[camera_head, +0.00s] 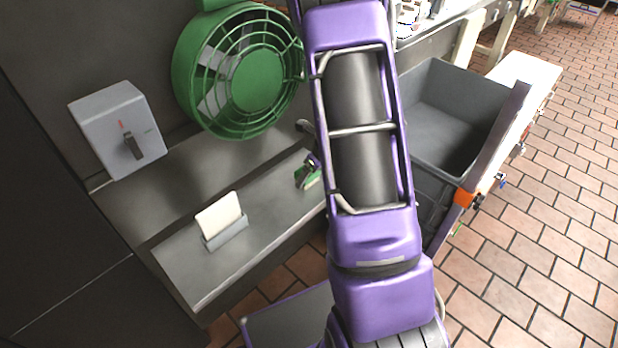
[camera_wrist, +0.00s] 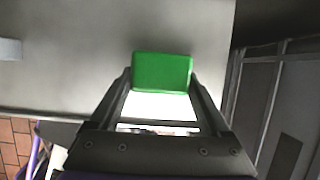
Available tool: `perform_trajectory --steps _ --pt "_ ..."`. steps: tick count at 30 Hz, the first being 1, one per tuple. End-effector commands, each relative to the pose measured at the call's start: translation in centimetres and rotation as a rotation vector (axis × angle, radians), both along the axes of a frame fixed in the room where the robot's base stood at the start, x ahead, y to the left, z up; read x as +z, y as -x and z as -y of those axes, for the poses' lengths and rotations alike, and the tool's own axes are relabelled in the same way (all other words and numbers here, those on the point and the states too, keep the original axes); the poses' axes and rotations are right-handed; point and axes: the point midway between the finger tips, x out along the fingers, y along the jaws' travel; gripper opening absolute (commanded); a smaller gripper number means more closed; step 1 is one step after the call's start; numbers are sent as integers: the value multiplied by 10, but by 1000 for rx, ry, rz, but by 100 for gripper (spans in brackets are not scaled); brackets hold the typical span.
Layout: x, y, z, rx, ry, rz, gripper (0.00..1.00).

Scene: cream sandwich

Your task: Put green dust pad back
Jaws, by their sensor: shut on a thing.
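The green dust pad (camera_wrist: 161,72) is between the fingertips of my gripper (camera_wrist: 162,84) in the wrist view, and the gripper is shut on it. In the head view my gripper (camera_head: 312,172) shows small beside my purple arm, with a bit of the green pad (camera_head: 308,181) visible. It is over the right part of the grey metal counter (camera_head: 185,272). I cannot tell whether the pad touches the counter. Part of the gripper is hidden behind my arm.
A grey holder (camera_head: 226,236) with a white pad (camera_head: 219,218) stands on the counter to the left. A green fan (camera_head: 240,72) and a grey switch box (camera_head: 118,130) are at the wall. A grey bin (camera_head: 455,110) stands right of my arm. The counter between holder and gripper is clear.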

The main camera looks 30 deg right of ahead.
Motion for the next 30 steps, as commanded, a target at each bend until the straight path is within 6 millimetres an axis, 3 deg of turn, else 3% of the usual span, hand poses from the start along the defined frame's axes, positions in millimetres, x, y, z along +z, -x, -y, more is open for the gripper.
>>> perform_trajectory --steps 13,14,16,25,30 --pt "-7 -6 -2 2 0 2 36" --pt "-5 -6 -2 2 0 2 84" --pt "-5 -6 -2 2 0 2 97" --pt "-2 -6 -2 2 0 2 100" --pt "19 0 0 1 1 5 100"
